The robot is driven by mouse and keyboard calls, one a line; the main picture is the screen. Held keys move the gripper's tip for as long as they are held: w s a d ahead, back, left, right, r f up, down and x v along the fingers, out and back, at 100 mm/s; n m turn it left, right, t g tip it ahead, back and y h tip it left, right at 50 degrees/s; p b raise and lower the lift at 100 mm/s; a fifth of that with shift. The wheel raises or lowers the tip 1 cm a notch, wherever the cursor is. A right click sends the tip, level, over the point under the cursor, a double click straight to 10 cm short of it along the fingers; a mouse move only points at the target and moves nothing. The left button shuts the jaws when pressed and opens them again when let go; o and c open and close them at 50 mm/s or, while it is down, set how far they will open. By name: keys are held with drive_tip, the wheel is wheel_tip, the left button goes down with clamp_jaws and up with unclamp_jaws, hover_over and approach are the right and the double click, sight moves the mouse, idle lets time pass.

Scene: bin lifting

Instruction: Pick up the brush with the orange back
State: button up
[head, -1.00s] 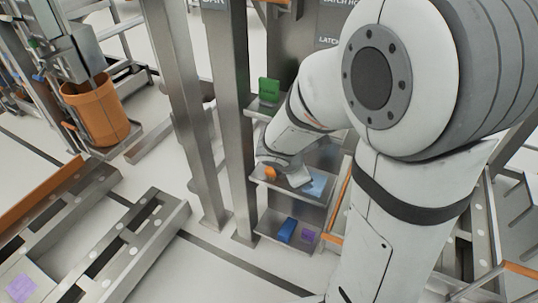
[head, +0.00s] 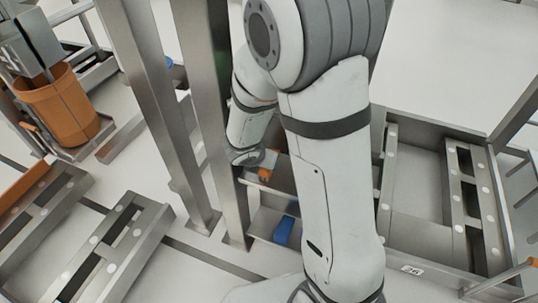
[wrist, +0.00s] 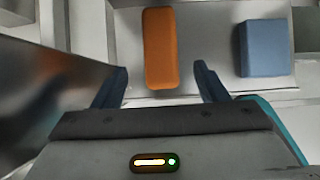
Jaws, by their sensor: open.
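The brush with the orange back (wrist: 160,48) lies on a grey shelf in the wrist view, its long side pointing away from me. My gripper (wrist: 162,70) is open, with one dark blue finger on each side of the brush's near end as seen from above. I cannot tell how far the fingertips are above the shelf. In the head view a small orange patch of the brush (head: 264,173) shows beside my wrist. My arm hides most of the shelf there, and the brush's bristles are not visible.
A blue block (wrist: 264,48) sits on the same shelf, right of the brush. A metal post (head: 215,130) stands close left of my wrist. A blue object (head: 284,231) lies on the lower shelf (head: 262,222). An orange bin (head: 62,110) stands far left.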

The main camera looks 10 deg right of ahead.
drive_tip(key=shift+b+x, duration=0.5)
drive_tip(key=shift+x, duration=0.6)
drive_tip(key=b+x, duration=0.1)
drive_tip(key=x, duration=0.1)
drive_tip(key=b+x, duration=0.1)
drive_tip(key=x, duration=0.2)
drive_tip(key=shift+w+d+b, duration=0.25)
drive_tip(key=shift+w+b, duration=0.05)
drive_tip(key=shift+r, duration=0.1)
drive_tip(key=c, duration=1.1)
drive_tip(key=shift+r, duration=0.15)
